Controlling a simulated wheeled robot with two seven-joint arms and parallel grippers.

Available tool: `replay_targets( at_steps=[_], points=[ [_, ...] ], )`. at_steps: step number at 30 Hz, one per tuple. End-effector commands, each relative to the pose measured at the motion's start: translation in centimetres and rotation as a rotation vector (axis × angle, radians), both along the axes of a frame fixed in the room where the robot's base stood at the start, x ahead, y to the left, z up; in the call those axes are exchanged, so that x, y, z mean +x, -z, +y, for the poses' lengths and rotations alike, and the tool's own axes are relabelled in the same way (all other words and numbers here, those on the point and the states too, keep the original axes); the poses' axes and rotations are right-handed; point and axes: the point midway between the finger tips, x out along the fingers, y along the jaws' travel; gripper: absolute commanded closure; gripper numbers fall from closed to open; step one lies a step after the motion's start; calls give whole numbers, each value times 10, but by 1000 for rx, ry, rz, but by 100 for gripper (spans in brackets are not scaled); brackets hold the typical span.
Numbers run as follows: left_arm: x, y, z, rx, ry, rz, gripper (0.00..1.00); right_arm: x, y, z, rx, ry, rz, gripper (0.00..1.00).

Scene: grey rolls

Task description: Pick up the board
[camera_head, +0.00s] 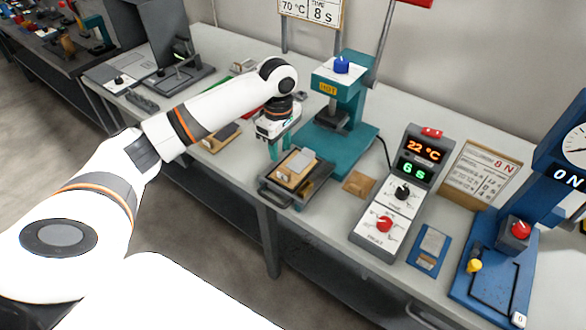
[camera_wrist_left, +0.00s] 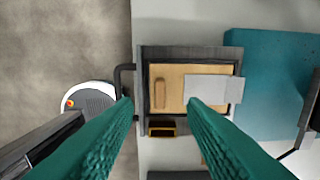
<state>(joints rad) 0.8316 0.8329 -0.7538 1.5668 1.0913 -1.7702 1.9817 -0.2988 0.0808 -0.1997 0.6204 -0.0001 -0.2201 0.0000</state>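A light wooden board (camera_head: 285,178) lies in a dark tray (camera_head: 266,190) with a handle, at the front edge of the bench. A thin grey sheet (camera_head: 302,157) lies across part of the board. In the left wrist view, the board (camera_wrist_left: 171,101) has a slot near its left end, and the sheet (camera_wrist_left: 222,88) overhangs its right side. My left gripper (camera_head: 281,145) has teal fingers, which stand apart with nothing between them, above and just behind the tray. In the left wrist view, the gripper's fingertips (camera_wrist_left: 160,101) frame the board's left part. My right gripper is out of view.
A teal press (camera_head: 343,90) marked HOT stands behind the tray. A control box (camera_head: 400,195) reading 22 °C is to the right, with a small brown block (camera_head: 358,184) between. A blue press (camera_head: 500,260) stands at far right.

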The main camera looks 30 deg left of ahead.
Motion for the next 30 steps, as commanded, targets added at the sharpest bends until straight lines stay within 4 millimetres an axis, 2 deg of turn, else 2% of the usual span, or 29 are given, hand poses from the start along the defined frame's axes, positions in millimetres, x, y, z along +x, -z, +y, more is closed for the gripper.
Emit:
replay_targets(
  at_steps=[3,11,19,23,29,30],
  points=[
    [-1,20,0,1,1,2,62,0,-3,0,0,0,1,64],
    [0,41,-1,1,2,-1,62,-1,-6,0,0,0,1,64],
    [-1,80,-5,1,2,0,62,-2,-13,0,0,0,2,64],
    [-1,88,-4,2,3,-3,62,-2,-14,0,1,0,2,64],
    [-1,88,-4,2,4,-3,62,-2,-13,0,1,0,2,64],
    [-1,88,-4,2,4,-3,67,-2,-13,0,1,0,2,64]
  ],
)
